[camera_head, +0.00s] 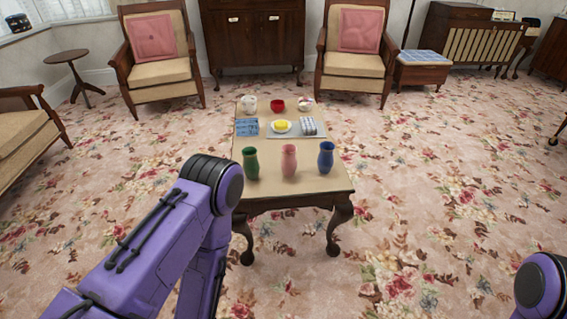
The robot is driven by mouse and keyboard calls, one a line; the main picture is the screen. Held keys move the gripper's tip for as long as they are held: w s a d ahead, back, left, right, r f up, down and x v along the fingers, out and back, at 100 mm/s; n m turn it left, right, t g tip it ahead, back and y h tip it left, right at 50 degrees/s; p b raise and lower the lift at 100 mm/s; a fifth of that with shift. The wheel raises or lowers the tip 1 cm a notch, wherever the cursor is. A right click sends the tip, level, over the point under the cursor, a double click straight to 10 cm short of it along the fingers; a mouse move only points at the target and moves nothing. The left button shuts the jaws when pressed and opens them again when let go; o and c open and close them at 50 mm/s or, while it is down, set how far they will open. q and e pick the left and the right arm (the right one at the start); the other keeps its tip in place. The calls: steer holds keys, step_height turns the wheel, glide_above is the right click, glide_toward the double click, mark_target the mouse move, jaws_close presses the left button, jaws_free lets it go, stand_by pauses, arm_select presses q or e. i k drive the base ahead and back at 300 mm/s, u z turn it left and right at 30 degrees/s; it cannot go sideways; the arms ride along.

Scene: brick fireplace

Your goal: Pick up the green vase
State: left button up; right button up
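The green vase (251,163) stands upright on the near left part of a low wooden table (318,183). A pink vase (289,160) stands just right of it, and a blue vase (326,157) stands further right. The three are in a row and apart from each other. My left arm comes in from the lower left, its elbow close to the green vase in the picture. Neither of my grippers shows in this view. Part of my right arm shows at the lower right corner.
Behind the vases are a blue patterned item (247,127), a plate with something yellow (281,126) and a grey item (309,126). A white cup (249,104), red bowl (277,105) and another bowl (305,103) stand at the back. Armchairs (163,72) and open carpet surround the table.

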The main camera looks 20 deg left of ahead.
mark_target(250, 165)
steer(key=i, duration=1.05)
steer(key=u, duration=0.1)
